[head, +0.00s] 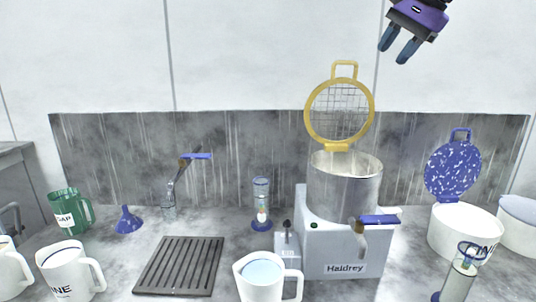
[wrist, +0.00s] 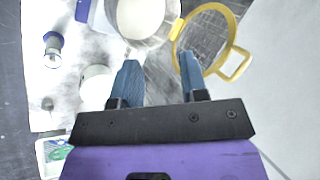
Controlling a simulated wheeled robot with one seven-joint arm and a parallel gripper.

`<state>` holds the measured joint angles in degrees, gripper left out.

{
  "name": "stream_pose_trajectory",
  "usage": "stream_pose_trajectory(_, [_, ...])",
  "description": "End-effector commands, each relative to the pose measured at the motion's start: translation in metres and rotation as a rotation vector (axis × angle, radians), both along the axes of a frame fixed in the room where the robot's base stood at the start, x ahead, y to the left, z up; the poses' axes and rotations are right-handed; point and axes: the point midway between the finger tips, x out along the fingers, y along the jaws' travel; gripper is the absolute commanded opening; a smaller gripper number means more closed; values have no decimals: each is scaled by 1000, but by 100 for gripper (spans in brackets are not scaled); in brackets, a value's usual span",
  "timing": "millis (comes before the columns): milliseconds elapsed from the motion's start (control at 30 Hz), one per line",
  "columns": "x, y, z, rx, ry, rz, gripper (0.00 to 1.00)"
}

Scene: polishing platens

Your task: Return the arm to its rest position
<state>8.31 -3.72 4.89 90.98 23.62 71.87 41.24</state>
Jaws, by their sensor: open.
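My gripper (head: 400,48) is at the top right of the head view, raised well above the counter. It is purple with two blue fingers that point down and to the left. The fingers are apart with nothing between them. In the wrist view my gripper (wrist: 160,85) also shows open and empty, with the counter far below its fingertips. It touches nothing in either view.
A machine labelled Haidrey (head: 345,268) carries a metal pot (head: 345,185) with its yellow mesh lid (head: 340,110) raised. A white tub (head: 462,232) with a blue speckled lid (head: 453,170) stands right. A white jug (head: 262,278) and slotted rack (head: 180,266) stand in front.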

Motion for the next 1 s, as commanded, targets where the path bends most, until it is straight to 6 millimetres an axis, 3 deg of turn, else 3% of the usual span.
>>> stream_pose_trajectory(33, [-21, 1, -7, -41, -16, 29, 40])
stream_pose_trajectory(267, [-105, -6, -51, -243, -89, 191, 40])
stream_pose_trajectory(600, [-225, -25, -142, -523, -172, 472, 40])
stream_pose_trajectory(800, [-272, -35, -191, -640, -203, 614, 40])
stream_pose_trajectory(1000, [-288, -39, -211, -684, -212, 673, 40])
